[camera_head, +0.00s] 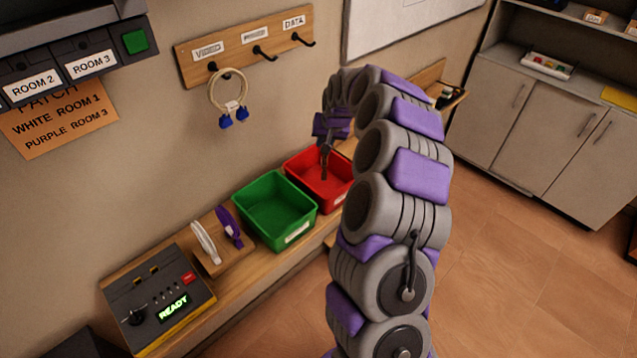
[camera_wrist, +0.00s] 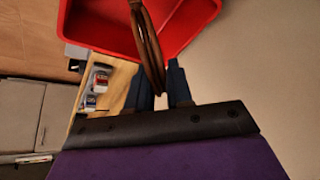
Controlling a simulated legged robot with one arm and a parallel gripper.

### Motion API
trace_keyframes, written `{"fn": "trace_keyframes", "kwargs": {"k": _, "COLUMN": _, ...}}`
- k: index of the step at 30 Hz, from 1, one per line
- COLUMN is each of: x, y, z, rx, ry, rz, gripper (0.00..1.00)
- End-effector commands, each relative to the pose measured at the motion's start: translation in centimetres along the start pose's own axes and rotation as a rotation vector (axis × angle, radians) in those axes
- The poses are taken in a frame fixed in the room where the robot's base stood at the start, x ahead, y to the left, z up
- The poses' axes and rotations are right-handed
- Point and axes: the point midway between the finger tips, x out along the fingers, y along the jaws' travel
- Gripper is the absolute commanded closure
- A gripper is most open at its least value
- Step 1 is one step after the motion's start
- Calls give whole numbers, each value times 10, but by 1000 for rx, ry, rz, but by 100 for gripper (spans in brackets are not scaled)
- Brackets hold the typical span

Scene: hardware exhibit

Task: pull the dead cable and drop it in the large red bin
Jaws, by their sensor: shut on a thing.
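The red bin (camera_head: 303,186) stands on the wooden bench against the wall, beside the green bin. My gripper (camera_head: 325,146) is over the red bin and points down. In the wrist view, its two dark fingers (camera_wrist: 162,84) are shut on a brown looped cable (camera_wrist: 150,48). The cable hangs over the open red bin (camera_wrist: 95,30) in that view. In the head view a dark strand (camera_head: 324,168) shows below my gripper against the bin's inside. The bin's right side is partly hidden by my arm.
A green bin (camera_head: 262,222) stands left of the red one. White (camera_head: 205,242) and purple (camera_head: 229,226) cables sit on a wooden stand near a console (camera_head: 158,297) reading READY. A cream cable with blue plugs (camera_head: 228,93) hangs on the VIDEO hook; two other hooks are empty.

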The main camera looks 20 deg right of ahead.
Motion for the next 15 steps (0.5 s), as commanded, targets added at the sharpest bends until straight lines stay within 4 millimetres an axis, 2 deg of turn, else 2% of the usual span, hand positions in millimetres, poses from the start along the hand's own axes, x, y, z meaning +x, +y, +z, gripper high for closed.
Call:
{"fn": "trace_keyframes", "kwargs": {"k": 7, "x": 28, "y": 10, "z": 10, "rx": 3, "ry": -1, "rz": -3, "gripper": 100}}
{"fn": "trace_keyframes", "kwargs": {"k": 15, "x": 35, "y": 4, "z": 16, "rx": 0, "ry": 2, "rz": 3, "gripper": 100}}
